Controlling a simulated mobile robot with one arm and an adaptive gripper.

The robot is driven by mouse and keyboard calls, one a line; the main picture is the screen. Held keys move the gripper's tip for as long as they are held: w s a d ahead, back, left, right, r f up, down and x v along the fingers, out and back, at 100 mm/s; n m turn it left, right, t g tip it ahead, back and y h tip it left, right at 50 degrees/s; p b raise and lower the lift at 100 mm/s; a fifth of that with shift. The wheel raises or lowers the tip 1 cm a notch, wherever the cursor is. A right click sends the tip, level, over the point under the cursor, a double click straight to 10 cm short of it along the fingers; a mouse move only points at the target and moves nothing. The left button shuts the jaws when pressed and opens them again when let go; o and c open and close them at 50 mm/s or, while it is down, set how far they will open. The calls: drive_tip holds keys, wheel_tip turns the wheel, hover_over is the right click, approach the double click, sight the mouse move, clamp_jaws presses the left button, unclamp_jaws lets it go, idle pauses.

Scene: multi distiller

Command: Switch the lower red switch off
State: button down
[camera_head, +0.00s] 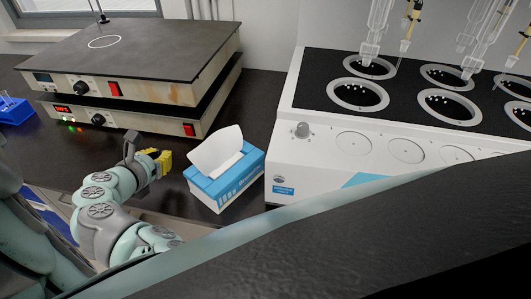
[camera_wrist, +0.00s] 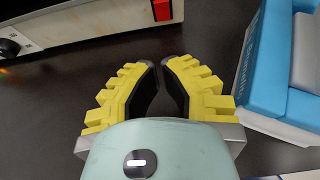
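Two hot plates are stacked at the left in the head view. The lower hot plate (camera_head: 150,122) has a red switch (camera_head: 189,129) at the right of its front panel, a lit red display (camera_head: 62,110) and small lit lamps. The upper hot plate (camera_head: 95,86) has its own red switch (camera_head: 114,89). My gripper (camera_head: 164,160) is in front of the lower plate, below and left of its switch and apart from it. In the wrist view, my yellow gripper fingers (camera_wrist: 160,68) are nearly together and empty; a red switch (camera_wrist: 161,10) shows ahead, at the top edge.
A blue and white tissue box (camera_head: 228,180) stands close to the right of my gripper; it also shows in the wrist view (camera_wrist: 268,75). A white distiller unit (camera_head: 330,150) with glassware stands further right. A blue rack (camera_head: 14,109) is at the far left. Dark bench surface lies between.

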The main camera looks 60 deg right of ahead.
sight(184, 127)
drive_tip(key=x, duration=0.7)
drive_tip(key=shift+w+d, duration=0.1)
drive_tip(key=shift+d, duration=0.25)
drive_tip(key=shift+w+d+r, duration=0.1)
drive_tip(key=shift+w+d, duration=0.15)
drive_tip(key=shift+d, duration=0.35)
drive_tip(key=shift+w+d+r, duration=0.1)
drive_tip(key=shift+w+d, duration=0.15)
drive_tip(key=shift+d, duration=0.35)
drive_tip(key=shift+w+d, duration=0.3)
drive_tip(key=shift+d, duration=0.3)
drive_tip(key=shift+r+p, duration=0.1)
drive_tip(key=shift+p, duration=0.4)
drive_tip(key=p, duration=0.2)
drive_tip(key=shift+w+d+r+y+p, duration=0.2)
drive_tip(key=shift+d+r+y+p, duration=0.05)
drive_tip(key=shift+y+p, duration=0.05)
drive_tip(key=shift+f, duration=0.2)
drive_tip(key=shift+r+p, duration=0.75)
drive_tip(key=shift+p, duration=0.05)
